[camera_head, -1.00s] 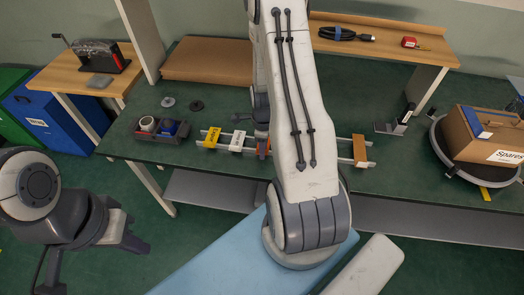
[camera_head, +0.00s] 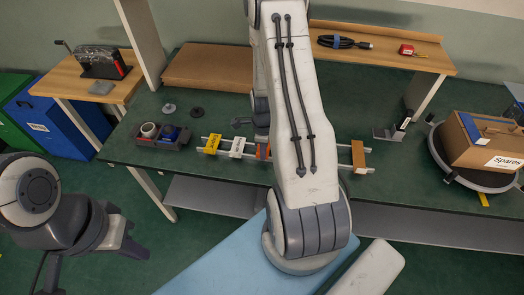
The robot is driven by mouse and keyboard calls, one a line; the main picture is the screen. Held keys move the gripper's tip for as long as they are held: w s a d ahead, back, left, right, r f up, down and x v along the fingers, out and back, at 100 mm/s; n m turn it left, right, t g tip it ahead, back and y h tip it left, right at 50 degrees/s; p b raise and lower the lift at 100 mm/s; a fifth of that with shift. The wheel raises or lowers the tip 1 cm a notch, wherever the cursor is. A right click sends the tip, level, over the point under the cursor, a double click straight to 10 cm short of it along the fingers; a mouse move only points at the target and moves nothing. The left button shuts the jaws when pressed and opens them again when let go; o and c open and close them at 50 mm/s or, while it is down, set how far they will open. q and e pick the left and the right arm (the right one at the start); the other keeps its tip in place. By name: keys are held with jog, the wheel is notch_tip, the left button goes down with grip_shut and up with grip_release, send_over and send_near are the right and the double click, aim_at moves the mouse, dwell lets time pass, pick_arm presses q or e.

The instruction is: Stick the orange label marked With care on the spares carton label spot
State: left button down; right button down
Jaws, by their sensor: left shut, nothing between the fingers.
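The spares carton (camera_head: 478,151) is a brown box at the right on a round grey stand, with a white "Spares" label (camera_head: 503,162) on its front. A pale rail rack (camera_head: 314,149) on the green bench holds a yellow label (camera_head: 211,143), a white label (camera_head: 238,147) and an orange label (camera_head: 263,152). The orange one is partly hidden, and its writing is not readable. My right gripper (camera_head: 259,132) is just above and beside it, mostly hidden by my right arm; its jaws are not clear. My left gripper (camera_head: 138,251) is shut and empty at the lower left, away from the bench.
A dark tray (camera_head: 161,144) with rolls stands left of the rack. A brown board (camera_head: 208,66) lies behind. A small metal stand (camera_head: 388,133) sits between rack and carton.

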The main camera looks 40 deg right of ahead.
jog(key=shift+r+p, duration=2.55)
jog(key=shift+r, duration=0.75)
jog(key=shift+a, duration=0.1)
